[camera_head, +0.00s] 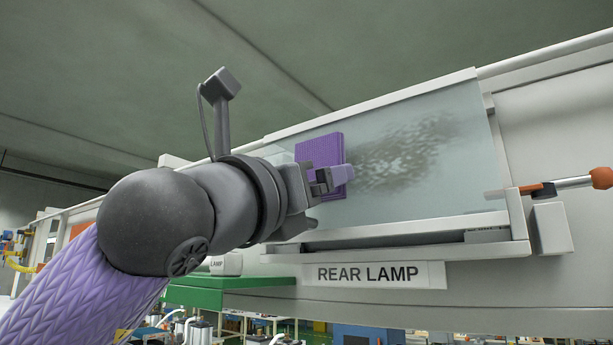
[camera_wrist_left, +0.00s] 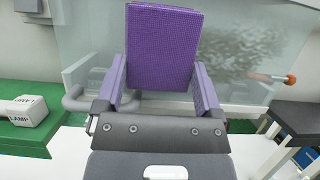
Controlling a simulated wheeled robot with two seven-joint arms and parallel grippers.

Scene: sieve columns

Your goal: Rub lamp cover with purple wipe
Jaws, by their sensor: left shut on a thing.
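The lamp cover (camera_head: 452,185) is a pale, see-through panel in a light frame, with a dark speckled smudge (camera_head: 405,155) on its middle and right. It also shows in the left wrist view (camera_wrist_left: 85,35), behind the wipe. The purple wipe (camera_head: 318,150) is a square textured pad in front of the cover's left part. It fills the upper middle of the left wrist view (camera_wrist_left: 162,45). My left gripper (camera_head: 335,180) is shut on the wipe, left of the smudge. I cannot tell whether the wipe touches the cover. My right gripper is not in view.
A "REAR LAMP" label (camera_head: 375,274) hangs below the frame ledge. An orange-tipped rod (camera_head: 570,183) sticks out at the right. A green surface (camera_head: 215,296) lies below left, with a white box marked "LAMP" (camera_wrist_left: 24,110) on it.

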